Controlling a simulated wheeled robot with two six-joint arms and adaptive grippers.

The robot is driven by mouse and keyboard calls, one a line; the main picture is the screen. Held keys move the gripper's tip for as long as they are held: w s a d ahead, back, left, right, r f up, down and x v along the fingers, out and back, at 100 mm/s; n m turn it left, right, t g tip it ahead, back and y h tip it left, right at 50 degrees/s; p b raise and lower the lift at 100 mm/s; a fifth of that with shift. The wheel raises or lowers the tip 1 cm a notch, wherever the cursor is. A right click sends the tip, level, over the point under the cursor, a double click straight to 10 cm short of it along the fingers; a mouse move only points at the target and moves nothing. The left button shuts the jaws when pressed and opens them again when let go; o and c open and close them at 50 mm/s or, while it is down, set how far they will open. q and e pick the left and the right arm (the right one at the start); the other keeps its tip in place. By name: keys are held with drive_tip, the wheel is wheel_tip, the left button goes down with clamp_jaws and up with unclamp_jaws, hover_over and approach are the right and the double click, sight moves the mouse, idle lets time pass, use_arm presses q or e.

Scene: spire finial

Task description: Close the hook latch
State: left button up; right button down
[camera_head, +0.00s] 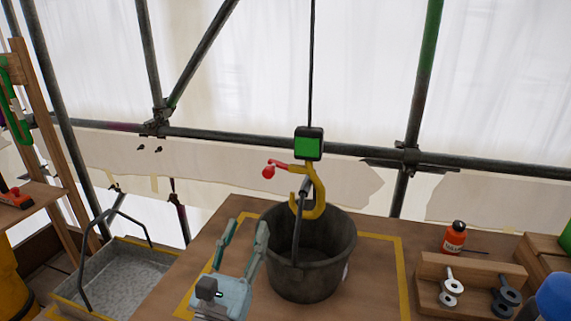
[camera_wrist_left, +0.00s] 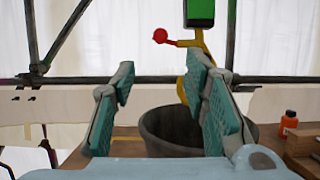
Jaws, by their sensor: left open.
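A yellow hook (camera_head: 318,195) hangs from a cable under a box with a green face (camera_head: 308,143). Its red latch lever (camera_head: 278,163) sticks out to the left and ends in a red knob (camera_head: 268,172); the latch looks swung out from the hook. A dark bucket (camera_head: 310,262) stands on the table, its raised handle (camera_head: 298,232) reaching up to the hook. My left gripper (camera_head: 247,230) is open and empty, left of the bucket and below the knob. In the left wrist view the knob (camera_wrist_left: 160,36) shows above and between the fingers; one finger partly hides the hook.
The wooden table (camera_head: 380,290) has yellow tape around the bucket. At right are an orange bottle (camera_head: 455,238) and a wooden holder (camera_head: 430,268) with metal parts. A grey tub (camera_head: 130,268) with a raised handle stands at left. Scaffold poles cross behind.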

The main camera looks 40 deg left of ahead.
sight(267, 177)
use_arm(q)
drive_tip(key=b+x, duration=0.1)
drive_tip(key=x, duration=1.3)
drive_tip(key=shift+w+r, duration=0.15)
drive_tip(key=shift+w, duration=0.1)
drive_tip(key=shift+a+r, duration=0.1)
drive_tip(key=shift+r, duration=0.05)
use_arm(e)
drive_tip(key=shift+w+f, duration=0.25)
drive_tip(key=shift+f, duration=0.15)
use_arm(q)
drive_tip(key=shift+w, duration=0.1)
clamp_jaws()
